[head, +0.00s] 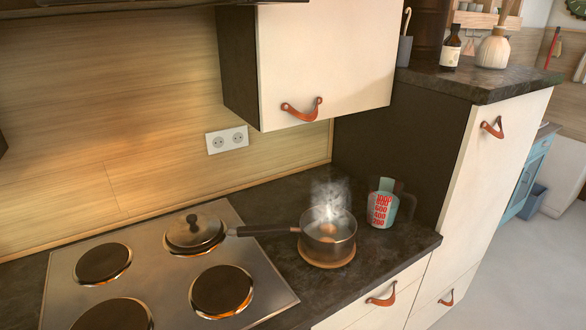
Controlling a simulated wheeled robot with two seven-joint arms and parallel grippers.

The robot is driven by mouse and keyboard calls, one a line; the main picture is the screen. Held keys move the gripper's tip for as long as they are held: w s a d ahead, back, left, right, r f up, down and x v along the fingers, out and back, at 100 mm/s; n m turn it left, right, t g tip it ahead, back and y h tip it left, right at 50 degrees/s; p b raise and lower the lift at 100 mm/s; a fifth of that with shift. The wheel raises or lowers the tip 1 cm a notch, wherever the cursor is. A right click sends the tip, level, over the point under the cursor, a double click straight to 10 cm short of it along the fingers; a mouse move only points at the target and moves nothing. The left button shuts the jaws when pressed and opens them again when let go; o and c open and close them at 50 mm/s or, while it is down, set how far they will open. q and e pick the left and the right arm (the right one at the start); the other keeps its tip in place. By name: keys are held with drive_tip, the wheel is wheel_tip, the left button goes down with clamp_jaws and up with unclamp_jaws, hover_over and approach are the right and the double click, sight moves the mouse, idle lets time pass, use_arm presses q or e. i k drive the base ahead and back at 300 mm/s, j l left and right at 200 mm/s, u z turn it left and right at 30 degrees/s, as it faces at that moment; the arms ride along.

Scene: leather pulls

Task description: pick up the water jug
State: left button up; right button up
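The water jug (382,208) is a clear measuring jug with red numbers and a pale blue-green tint. It stands upright on the dark countertop (280,204), right of a steaming saucepan and near the counter's right end. A dark, faint handle shows on its right side. Neither of my grippers is in view.
The steaming saucepan (328,232) sits on a round wooden trivet (327,262), its long handle pointing left over the hob (150,268). A lid (194,232) rests on one burner. A wall cabinet (325,60) hangs above; a tall cabinet (497,150) stands at right.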

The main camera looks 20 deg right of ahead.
sight(390, 205)
drive_tip(key=z, duration=1.3)
